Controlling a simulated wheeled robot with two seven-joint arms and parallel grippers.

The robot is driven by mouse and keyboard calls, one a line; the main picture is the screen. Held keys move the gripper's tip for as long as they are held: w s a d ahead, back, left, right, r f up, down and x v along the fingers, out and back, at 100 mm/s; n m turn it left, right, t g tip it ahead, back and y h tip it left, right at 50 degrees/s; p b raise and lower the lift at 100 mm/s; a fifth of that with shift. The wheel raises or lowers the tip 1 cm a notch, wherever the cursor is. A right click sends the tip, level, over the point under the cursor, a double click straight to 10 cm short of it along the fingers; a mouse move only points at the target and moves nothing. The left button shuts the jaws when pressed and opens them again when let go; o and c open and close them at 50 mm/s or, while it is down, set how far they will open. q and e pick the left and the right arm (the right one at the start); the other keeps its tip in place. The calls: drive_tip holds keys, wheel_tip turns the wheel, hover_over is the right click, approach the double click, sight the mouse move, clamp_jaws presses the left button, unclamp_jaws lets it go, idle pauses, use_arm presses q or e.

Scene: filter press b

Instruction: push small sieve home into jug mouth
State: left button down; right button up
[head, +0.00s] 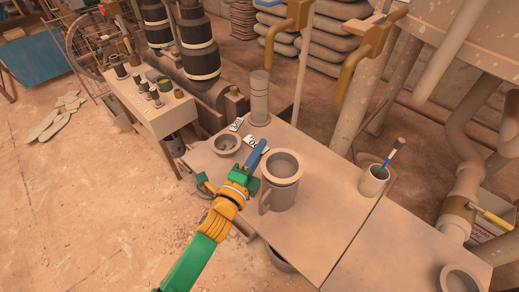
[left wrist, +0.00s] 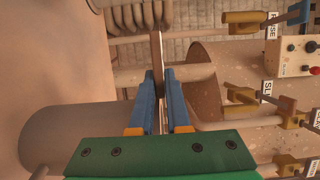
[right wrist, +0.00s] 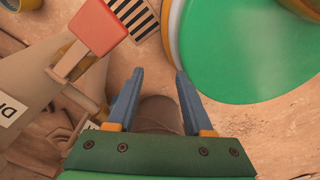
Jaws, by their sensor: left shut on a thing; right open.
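The beige jug (head: 276,196) stands upright on the table, its handle on the left side. A pale ring with a grey inside (head: 284,165) sits at its mouth; I cannot tell whether this is the small sieve or the jug's own rim. A small round bowl-like piece (head: 227,144) stands on the table further left. My left gripper (head: 260,152) is above the table, just left of the jug. In the left wrist view its fingers (left wrist: 159,98) are shut on a thin brown strip (left wrist: 157,55), whose owner is unclear. My right gripper (right wrist: 154,88) is open and empty.
Two white labels, one of them (head: 237,124) near the back edge, lie by a tall grey cylinder (head: 260,98). A cup with a blue-and-white stick (head: 373,182) stands right of the jug. The table front right of the jug (head: 318,228) is clear.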

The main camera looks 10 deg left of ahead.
use_arm(q)
drive_tip(key=shift+f+b, duration=1)
drive_tip(key=shift+f, duration=0.25)
drive_tip(key=c, duration=0.8)
unclamp_jaws()
drive_tip(key=v, duration=0.7)
drive_tip(key=shift+p, duration=0.3)
drive_tip(key=shift+a, duration=0.1)
